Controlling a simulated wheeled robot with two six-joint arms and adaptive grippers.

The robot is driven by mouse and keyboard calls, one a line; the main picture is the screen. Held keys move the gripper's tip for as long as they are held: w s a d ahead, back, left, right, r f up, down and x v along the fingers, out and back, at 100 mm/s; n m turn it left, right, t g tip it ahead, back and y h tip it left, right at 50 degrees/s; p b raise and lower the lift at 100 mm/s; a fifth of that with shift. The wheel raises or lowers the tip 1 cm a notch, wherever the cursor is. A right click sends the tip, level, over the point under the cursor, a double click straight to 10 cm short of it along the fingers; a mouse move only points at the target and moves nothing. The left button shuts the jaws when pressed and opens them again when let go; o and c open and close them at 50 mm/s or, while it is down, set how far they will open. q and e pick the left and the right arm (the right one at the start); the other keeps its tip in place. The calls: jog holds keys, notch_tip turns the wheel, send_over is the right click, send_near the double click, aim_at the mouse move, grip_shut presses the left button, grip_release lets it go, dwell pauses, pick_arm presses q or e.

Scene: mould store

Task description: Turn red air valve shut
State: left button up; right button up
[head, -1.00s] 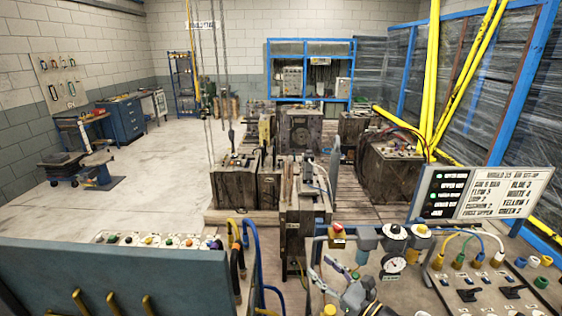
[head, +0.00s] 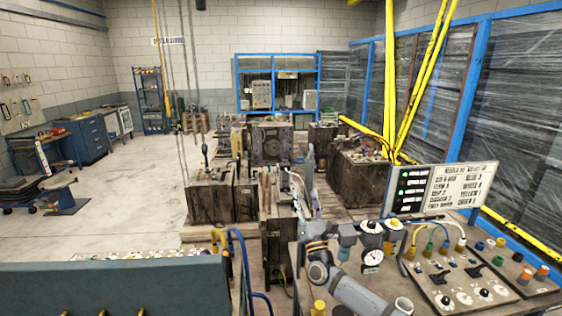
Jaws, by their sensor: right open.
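The red air valve cannot be made out now. My right arm's wrist covers the left end of the console panel where a red knob on a yellow base showed before. My right gripper (head: 308,208) is open beyond that wrist, small and hard to separate from the dark mould behind it. I cannot tell whether it touches the valve. My left gripper is not in view.
Switches, coloured hose plugs and a sign board (head: 438,190) lie further right. A dark mould block (head: 275,235) stands close behind. A blue-grey panel (head: 110,288) fills the lower left.

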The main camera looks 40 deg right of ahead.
jog(key=w+a+r+m+g+h, duration=0.2)
jog(key=w+r+h, duration=0.3)
jog(key=w+r, duration=0.4)
jog(key=shift+w+a+r+m, duration=0.2)
jog(key=shift+r+m, duration=0.3)
jog(key=shift+r, duration=0.2)
